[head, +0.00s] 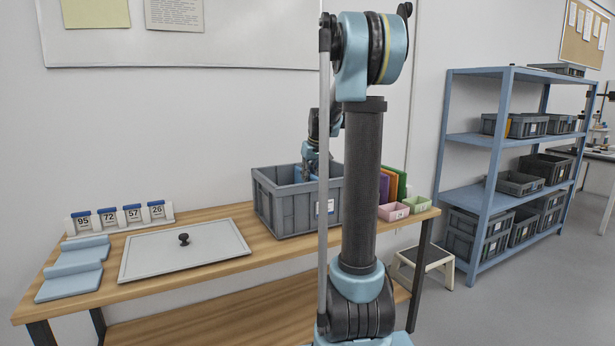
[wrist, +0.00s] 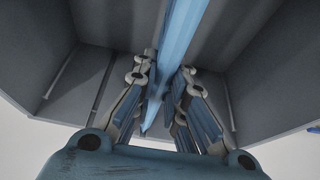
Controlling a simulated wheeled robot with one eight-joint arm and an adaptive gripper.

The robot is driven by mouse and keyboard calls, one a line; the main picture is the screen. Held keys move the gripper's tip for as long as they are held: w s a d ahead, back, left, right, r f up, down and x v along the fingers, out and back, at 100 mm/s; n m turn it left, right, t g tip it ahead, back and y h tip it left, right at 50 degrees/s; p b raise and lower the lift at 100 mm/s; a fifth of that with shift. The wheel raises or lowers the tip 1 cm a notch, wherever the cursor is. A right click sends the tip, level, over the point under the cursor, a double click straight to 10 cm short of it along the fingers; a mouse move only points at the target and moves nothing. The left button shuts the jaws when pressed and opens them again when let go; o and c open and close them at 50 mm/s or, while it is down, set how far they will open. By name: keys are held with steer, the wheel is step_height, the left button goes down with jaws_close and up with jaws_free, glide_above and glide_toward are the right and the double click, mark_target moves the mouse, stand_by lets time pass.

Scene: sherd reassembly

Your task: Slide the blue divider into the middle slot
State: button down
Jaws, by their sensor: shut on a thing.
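A grey crate (head: 285,210) stands on the wooden table, open at the top. In the wrist view its grey inner walls (wrist: 60,60) show thin upright ridges or slot edges to the left and right. My gripper (wrist: 166,85) is shut on the blue divider (wrist: 185,35), a thin light-blue panel seen nearly edge-on between the two fingers. In the head view my arm reaches down behind my own column to the crate. Some blue shows at the crate's opening. The divider's lower edge and its seating in the middle slot cannot be made out.
A grey lid (head: 150,255) with a black knob lies left of the crate. Light-blue stepped pieces (head: 75,268) and number cards (head: 120,215) are farther left. Small pink and green bins (head: 393,211) stand right of the crate. A blue shelf (head: 490,170) stands at the right.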

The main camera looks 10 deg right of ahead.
steer(key=shift+f, duration=1.25)
steer(key=c, duration=1.5)
jaws_free()
steer(key=shift+c, duration=0.2)
steer(key=v, duration=1.2)
steer(key=shift+s, duration=0.1)
